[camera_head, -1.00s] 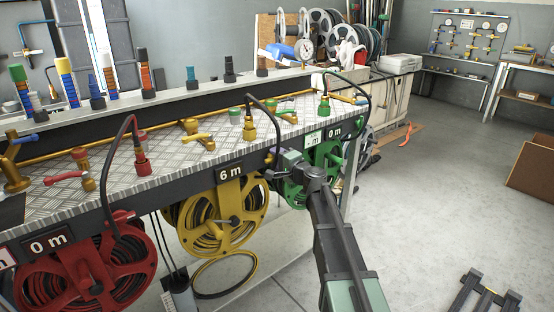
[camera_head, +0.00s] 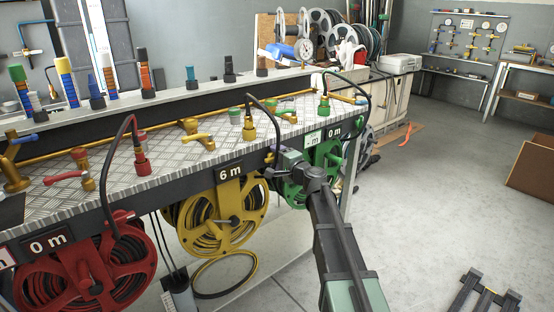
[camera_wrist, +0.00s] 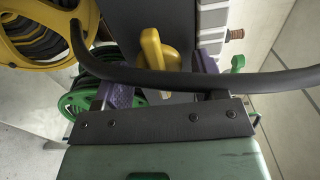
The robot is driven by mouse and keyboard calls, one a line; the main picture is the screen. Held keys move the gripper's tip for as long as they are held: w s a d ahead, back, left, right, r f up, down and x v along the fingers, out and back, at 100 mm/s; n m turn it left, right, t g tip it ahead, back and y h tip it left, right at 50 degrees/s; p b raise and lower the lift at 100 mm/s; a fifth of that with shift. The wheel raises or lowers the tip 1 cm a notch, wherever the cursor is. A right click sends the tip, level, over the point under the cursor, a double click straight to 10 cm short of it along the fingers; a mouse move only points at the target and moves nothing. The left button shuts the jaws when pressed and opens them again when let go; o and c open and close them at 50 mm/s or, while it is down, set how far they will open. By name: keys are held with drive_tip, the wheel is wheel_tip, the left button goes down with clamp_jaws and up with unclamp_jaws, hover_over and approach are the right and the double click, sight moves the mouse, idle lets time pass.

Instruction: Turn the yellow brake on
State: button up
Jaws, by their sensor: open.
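The yellow hose reel (camera_head: 222,215) hangs under the bench edge below the "6 m" sign. In the wrist view its rim (camera_wrist: 18,27) fills the upper left. A yellow lever (camera_wrist: 152,48), seemingly the yellow brake, shows in the wrist view against a dark panel. My gripper (camera_head: 275,172) is at the bench's front edge, right of the yellow reel. In the wrist view my gripper (camera_wrist: 160,78) has its purple fingers apart, one on each side of the lever; contact cannot be told. A dark hose crosses in front and hides part of this.
The green reel (camera_head: 297,192) is close beside my gripper, and the red reel (camera_head: 90,270) hangs at the left. Valves and hose couplings stand on the metal bench top (camera_head: 165,165). The floor (camera_head: 425,215) to the right is mostly clear.

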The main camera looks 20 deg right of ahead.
drive_tip(key=v, duration=1.1)
drive_tip(key=shift+a, duration=0.1)
